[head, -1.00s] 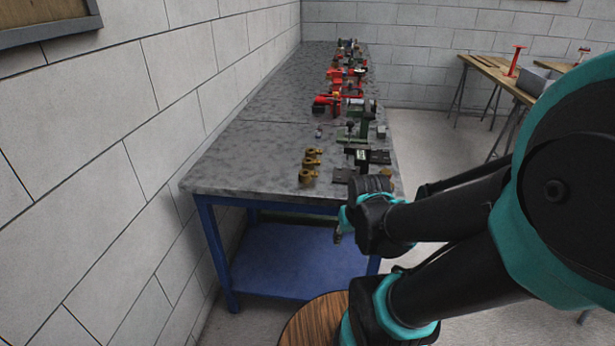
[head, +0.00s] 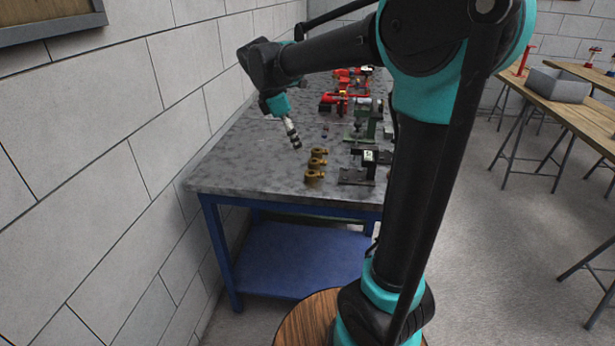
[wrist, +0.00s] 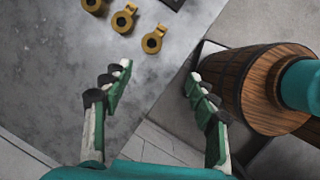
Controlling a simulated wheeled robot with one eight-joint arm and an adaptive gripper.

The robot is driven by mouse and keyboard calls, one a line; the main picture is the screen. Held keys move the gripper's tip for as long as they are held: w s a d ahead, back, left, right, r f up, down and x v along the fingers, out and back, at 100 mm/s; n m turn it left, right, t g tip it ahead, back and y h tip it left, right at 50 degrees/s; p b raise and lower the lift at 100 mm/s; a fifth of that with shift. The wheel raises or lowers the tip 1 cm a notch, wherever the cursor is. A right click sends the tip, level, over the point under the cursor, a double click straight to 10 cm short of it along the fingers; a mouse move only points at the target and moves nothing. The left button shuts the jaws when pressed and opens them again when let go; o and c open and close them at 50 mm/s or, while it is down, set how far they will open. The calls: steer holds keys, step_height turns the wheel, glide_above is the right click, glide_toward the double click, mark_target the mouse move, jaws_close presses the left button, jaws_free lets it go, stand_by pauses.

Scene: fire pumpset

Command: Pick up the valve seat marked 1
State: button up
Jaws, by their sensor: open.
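Three brass valve seats with ring-shaped ends stand in a row near the front edge of the grey table: a near one (head: 313,176), a middle one (head: 317,163) and a far one (head: 319,153). They also show at the top of the wrist view, at the right (wrist: 153,41), middle (wrist: 124,20) and left (wrist: 92,5). I cannot read any number on them. My gripper (head: 293,135) is above the table, up and left of the seats in the head view. In the wrist view its fingers (wrist: 158,76) are apart and empty, with the seats beyond the tips.
The grey tabletop (head: 235,172) is clear left of the seats. A dark metal fixture (head: 357,172) stands just right of them. A green machine (head: 364,122) and red tools (head: 333,101) stand farther back. A block wall (head: 120,150) runs along the left side.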

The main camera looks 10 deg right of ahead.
steer(key=w+a+r+n, duration=0.1)
steer(key=a, duration=0.1)
glide_above(311, 171)
steer(key=s+a, duration=0.2)
steer(key=a, duration=0.1)
step_height(311, 171, down, 10)
steer(key=shift+s+d+f, duration=0.1)
steer(key=shift+d+f, duration=0.05)
steer(key=shift+f, duration=0.1)
steer(key=shift+w+d+x, duration=0.15)
steer(key=shift+x, duration=1.2)
steer(key=shift+w+d+x, duration=0.15)
steer(key=shift+d+x, duration=0.05)
steer(key=shift+x, duration=1.1)
steer(key=shift+r, duration=0.15)
jaws_close()
